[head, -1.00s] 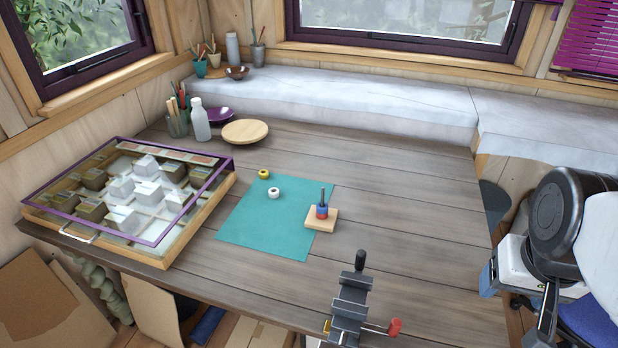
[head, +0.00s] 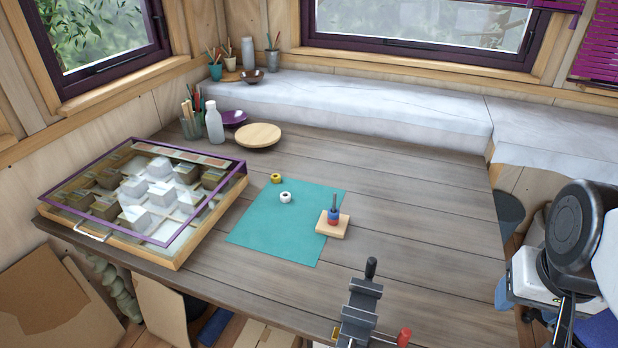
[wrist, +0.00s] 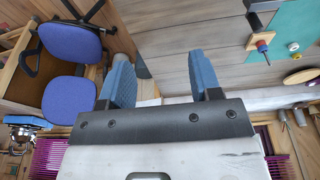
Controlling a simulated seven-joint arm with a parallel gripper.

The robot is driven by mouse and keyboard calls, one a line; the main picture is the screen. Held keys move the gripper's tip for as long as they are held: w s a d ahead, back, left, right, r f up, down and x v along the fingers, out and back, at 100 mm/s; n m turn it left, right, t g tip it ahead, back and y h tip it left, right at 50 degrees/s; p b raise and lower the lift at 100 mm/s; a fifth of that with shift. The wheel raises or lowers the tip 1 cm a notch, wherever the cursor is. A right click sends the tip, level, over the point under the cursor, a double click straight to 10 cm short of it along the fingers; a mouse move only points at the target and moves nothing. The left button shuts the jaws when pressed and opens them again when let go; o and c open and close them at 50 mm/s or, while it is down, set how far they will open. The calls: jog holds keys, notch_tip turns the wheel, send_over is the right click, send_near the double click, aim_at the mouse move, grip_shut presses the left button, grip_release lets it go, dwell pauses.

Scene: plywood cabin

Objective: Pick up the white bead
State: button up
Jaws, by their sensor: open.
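The white bead (head: 285,197) lies on the teal mat (head: 262,232) on the workbench, just in front of a yellow bead (head: 276,178). To its right, a wooden base (head: 340,231) holds an upright peg with a blue and red bead stack (head: 333,217). In the wrist view the white bead (wrist: 293,46) is at the upper right, beyond the fingers. My gripper (wrist: 162,72) is open, its two blue fingers apart with nothing between them. It is well away from the bead. Its fingers cannot be made out in the head view.
A glass-lidded case (head: 150,190) stands left of the mat. A dark clamp-like vise (head: 362,310) is at the bench's front edge. A wooden plate (head: 258,135) and white bottle (head: 214,122) are at the back.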

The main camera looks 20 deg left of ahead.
jog(key=w+a+r+n, duration=0.1)
jog(key=w+a+n, duration=0.3)
jog(key=w, duration=0.5)
jog(key=w+a+r+n, duration=0.1)
jog(key=w+a, duration=0.4)
jog(key=w, duration=0.4)
jog(key=w+a+f+n+g, duration=0.1)
jog(key=w+a+f+n, duration=0.3)
jog(key=w+a, duration=0.9)
jog(key=n+g, duration=0.2)
jog(key=n, duration=0.7)
send_over(285, 197)
notch_tip(285, 197, down, 21)
jog(key=shift+w+a+f, duration=0.15)
jog(key=shift+w+f, duration=0.05)
jog(key=shift+w, duration=0.2)
jog(key=shift+f, duration=0.15)
jog(key=shift+f, duration=1.15)
